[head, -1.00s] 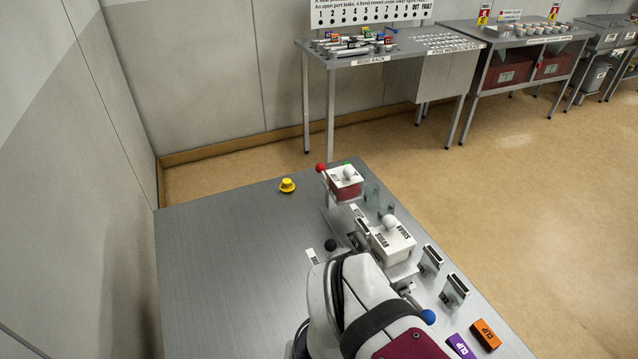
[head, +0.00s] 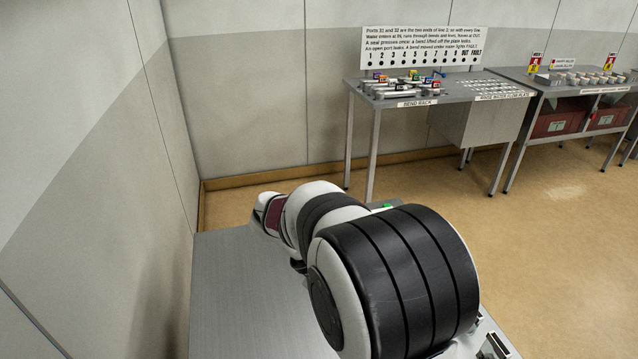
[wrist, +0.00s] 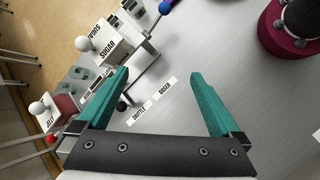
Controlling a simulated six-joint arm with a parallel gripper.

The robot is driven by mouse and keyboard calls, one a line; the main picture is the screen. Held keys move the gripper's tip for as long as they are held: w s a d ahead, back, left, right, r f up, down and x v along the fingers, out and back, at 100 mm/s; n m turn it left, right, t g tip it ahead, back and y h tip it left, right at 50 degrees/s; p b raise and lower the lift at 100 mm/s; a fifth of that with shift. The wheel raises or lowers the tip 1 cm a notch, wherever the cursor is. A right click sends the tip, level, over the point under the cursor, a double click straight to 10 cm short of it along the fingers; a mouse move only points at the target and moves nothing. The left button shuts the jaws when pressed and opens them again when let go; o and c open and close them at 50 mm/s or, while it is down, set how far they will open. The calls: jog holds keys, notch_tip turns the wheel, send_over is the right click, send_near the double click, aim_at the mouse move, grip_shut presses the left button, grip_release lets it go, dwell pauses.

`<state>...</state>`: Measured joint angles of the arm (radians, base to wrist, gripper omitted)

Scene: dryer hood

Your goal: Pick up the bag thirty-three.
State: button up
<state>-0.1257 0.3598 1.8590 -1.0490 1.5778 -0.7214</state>
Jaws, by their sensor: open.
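I cannot make out a bag marked thirty-three in either current view. My gripper (wrist: 160,75) shows in the wrist view with its two teal fingers wide apart and nothing between them. It is over the grey metal table (wrist: 215,60). Two white label strips lie on the table, one (wrist: 139,116) near the left finger and one (wrist: 165,86) between the fingers. In the head view my arm covers much of the table (head: 235,300), and the gripper is hidden.
In the wrist view, a white SUGAR box (wrist: 122,35) and a JELLY box (wrist: 66,105) with knobs stand left of the gripper, near a blue ball (wrist: 165,7). In the head view, a bend rack table (head: 440,92) stands behind, and shelving with red bins (head: 556,122) is at right.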

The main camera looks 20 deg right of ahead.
jog(key=w+d+f+n+t+h, duration=0.1)
jog(key=w+f+n+h, duration=0.3)
jog(key=w, duration=0.4)
jog(key=w+d+f+n+t+h, duration=0.1)
jog(key=w+f+n+t+h, duration=0.15)
jog(key=w+f+n, duration=0.35)
jog(key=shift+n+g, duration=0.3)
jog(key=shift+g, duration=0.05)
jog(key=x, duration=1)
jog(key=r+x, duration=0.1)
jog(key=x, duration=0.4)
jog(key=shift+w+d+f, duration=0.1)
jog(key=shift+w+d, duration=0.25)
jog(key=shift+w, duration=0.05)
